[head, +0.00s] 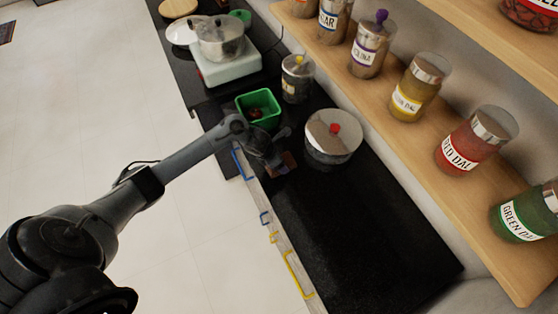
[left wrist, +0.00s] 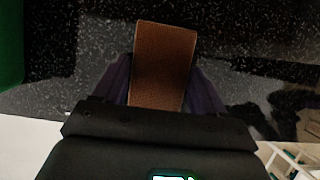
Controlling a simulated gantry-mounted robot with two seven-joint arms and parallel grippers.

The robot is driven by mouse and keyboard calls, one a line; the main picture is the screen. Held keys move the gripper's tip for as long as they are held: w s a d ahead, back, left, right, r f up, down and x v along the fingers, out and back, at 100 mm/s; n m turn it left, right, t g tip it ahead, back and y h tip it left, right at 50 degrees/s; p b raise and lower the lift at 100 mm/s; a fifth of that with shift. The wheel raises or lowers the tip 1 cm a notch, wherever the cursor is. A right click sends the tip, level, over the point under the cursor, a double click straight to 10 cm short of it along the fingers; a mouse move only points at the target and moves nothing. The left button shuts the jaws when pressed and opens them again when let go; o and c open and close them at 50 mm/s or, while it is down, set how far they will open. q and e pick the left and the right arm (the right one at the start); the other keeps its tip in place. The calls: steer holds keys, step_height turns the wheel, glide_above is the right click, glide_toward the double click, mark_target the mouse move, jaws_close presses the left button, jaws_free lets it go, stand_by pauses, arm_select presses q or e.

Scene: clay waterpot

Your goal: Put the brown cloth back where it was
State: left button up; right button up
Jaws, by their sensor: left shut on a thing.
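The brown cloth (left wrist: 165,60) is a flat rectangular strip between the two fingers of my left gripper (left wrist: 160,85) in the left wrist view. My left gripper is shut on it, over the black speckled counter. In the head view the left gripper (head: 278,158) is at the counter's front edge, and a small brown part of the cloth (head: 289,160) shows beside it. I cannot tell whether the cloth touches the counter. My right gripper is not in view.
A green bin (head: 258,108) stands just behind the left gripper. A lidded steel pot (head: 332,140) stands close to its right. A jar (head: 297,80) and a stove (head: 225,66) with a pot are farther back. The black counter (head: 370,240) is clear toward the front right.

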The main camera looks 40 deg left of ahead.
arm_select(q)
steer(key=o, duration=1.1)
steer(key=shift+r+p, duration=0.2)
steer(key=shift+p, duration=0.1)
steer(key=shift+s+r, duration=0.1)
steer(key=shift+r, duration=0.2)
steer(key=p+v, duration=0.2)
steer(key=v, duration=0.8)
steer(key=s+d+n+t, duration=0.2)
steer(key=d+n, duration=0.5)
steer(key=n, duration=0.1)
steer(key=s+d+n+t, duration=0.1)
steer(key=s+d+n, duration=0.2)
steer(key=d+n, duration=0.4)
steer(key=s+a+r+n+g+y, duration=0.1)
steer(key=s+r+n+g, duration=0.1)
steer(key=s+n, duration=1.3)
steer(key=n+g, duration=0.1)
steer(key=n, duration=0.7)
steer(key=shift+s+a, duration=0.2)
steer(key=shift+s, duration=0.15)
